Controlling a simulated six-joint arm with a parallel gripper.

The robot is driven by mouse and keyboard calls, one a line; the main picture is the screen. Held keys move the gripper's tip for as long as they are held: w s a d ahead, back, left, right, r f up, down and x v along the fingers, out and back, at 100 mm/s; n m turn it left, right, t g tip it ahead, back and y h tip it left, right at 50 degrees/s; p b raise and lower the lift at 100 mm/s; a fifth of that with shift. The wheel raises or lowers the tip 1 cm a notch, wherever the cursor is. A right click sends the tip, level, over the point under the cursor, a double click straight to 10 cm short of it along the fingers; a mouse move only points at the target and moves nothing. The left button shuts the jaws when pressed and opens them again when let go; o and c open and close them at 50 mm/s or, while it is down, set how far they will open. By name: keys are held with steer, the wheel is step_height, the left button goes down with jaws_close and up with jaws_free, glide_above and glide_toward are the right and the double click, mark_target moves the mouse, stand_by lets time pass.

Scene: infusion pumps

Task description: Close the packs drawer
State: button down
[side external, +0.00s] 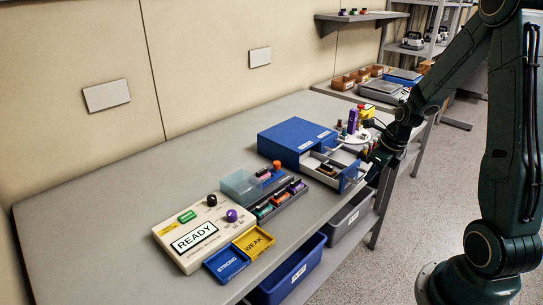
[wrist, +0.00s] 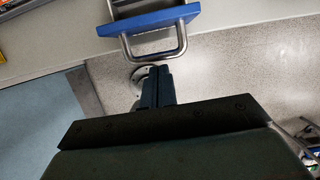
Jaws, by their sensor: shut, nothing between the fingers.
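A blue drawer cabinet (side external: 292,140) stands on the grey bench, with a drawer (side external: 325,168) pulled out toward the front right. The drawer's blue front (side external: 353,177) has a label too small to read. In the wrist view the blue front (wrist: 150,20) carries a metal bow handle (wrist: 153,57). My gripper (side external: 371,171) is outside the drawer, close to its front. In the wrist view the closed fingers (wrist: 154,72) point at the middle of the handle bar and hold nothing. I cannot tell whether they touch the bar.
A grey tray of coloured items (side external: 280,205) sits left of the drawer, near the READY panel (side external: 200,235). A white round stand with bottles (side external: 350,138) is behind the drawer. Open floor lies in front.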

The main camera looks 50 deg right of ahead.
steer(key=shift+w, duration=0.15)
steer(key=w, duration=1.5)
steer(key=shift+w, duration=0.2)
stand_by(0.3)
steer(key=shift+s+r, duration=0.15)
steer(key=shift+s, duration=0.5)
steer(key=s, duration=0.3)
steer(key=shift+s+r, duration=0.15)
steer(key=shift+r, duration=0.2)
steer(key=v, duration=1)
